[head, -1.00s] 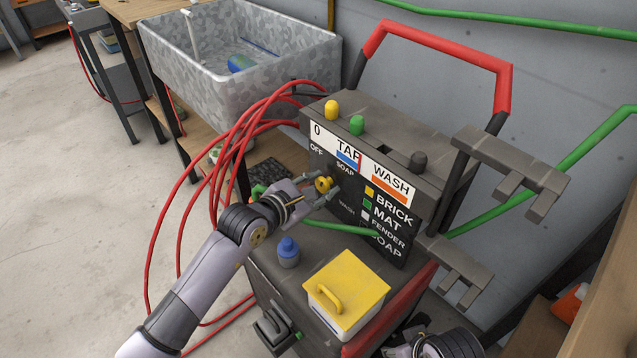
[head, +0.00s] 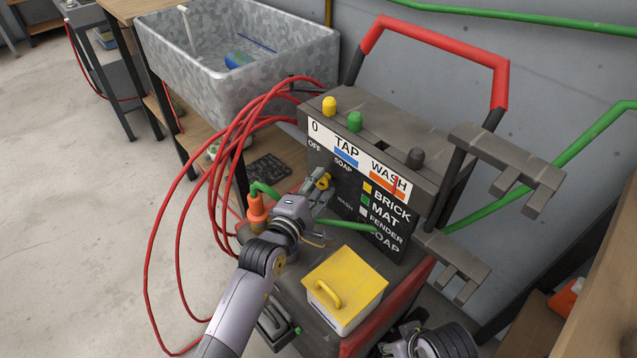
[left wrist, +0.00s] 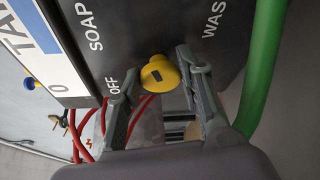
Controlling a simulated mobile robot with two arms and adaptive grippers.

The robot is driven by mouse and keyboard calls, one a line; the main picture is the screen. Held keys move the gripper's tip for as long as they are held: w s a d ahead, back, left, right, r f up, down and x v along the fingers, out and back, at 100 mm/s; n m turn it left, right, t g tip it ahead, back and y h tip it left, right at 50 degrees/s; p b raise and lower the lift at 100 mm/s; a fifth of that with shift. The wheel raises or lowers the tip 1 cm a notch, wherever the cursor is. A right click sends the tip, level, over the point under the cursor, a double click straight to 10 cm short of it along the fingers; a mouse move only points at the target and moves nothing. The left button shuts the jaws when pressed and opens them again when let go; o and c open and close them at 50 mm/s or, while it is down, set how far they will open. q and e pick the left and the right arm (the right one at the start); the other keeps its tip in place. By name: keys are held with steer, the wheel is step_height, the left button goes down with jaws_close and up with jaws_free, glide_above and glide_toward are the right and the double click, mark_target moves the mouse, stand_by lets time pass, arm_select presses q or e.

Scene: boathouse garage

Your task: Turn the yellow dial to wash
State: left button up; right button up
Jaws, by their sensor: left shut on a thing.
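The yellow dial (head: 323,180) sits on the dark front panel (head: 350,205) of the wash machine, among the words OFF, SOAP and WASH. In the left wrist view the dial (left wrist: 160,72) shows a dark mark on its face. My left gripper (head: 319,192) is shut on the dial, with one finger on each side. On the white strip (head: 330,137) above, a thin red needle stands over the orange WASH band. My right gripper (head: 400,345) seems partly in view at the bottom edge; its fingers cannot be made out.
A yellow-lidded box (head: 345,280) stands on the machine's ledge, close right of my left arm. An orange bottle (head: 257,210) stands left of the gripper. A green hose (head: 345,224) crosses below the dial. Red hoses (head: 222,165) loop at the left, before a stone-grey sink (head: 235,90).

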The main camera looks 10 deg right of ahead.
arm_select(q)
steer(key=shift+f+m, duration=0.15)
steer(key=shift+m, duration=0.25)
arm_select(e)
steer(key=shift+f, duration=0.3)
arm_select(q)
steer(key=o, duration=1.1)
steer(key=shift+o, duration=0.2)
arm_select(e)
steer(key=shift+w+a+r, duration=0.1)
